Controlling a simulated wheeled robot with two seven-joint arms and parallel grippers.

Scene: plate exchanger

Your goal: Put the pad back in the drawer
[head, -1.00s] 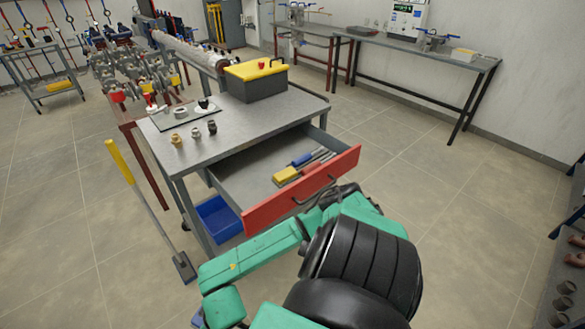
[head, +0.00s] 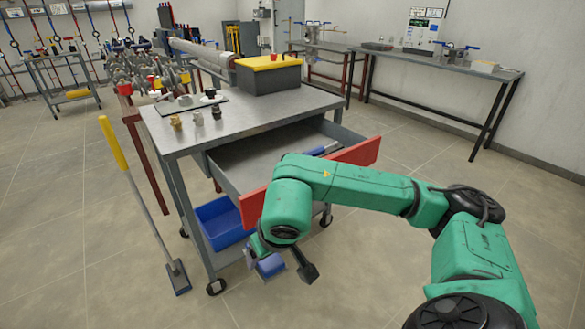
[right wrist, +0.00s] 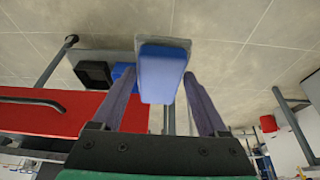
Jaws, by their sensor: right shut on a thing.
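The pad (right wrist: 161,72) is a blue block with a grey layer behind it. My right gripper (right wrist: 162,88) is shut on it, one finger on each side. In the head view the blue pad (head: 270,265) hangs low in front of the cart, below the drawer's red front. My right arm reaches across the drawer and hides part of it. The drawer (head: 250,176) is pulled open; its red front (head: 357,151) also fills the left of the right wrist view (right wrist: 50,112). A blue-handled tool (head: 321,150) lies inside. My left gripper is not in view.
The grey cart top (head: 235,115) carries a yellow-lidded toolbox (head: 268,78) and several small fittings. A blue bin (head: 222,222) stands on the lower shelf. A yellow-handled scraper (head: 140,195) stands left of the cart. The floor to the right is mostly free.

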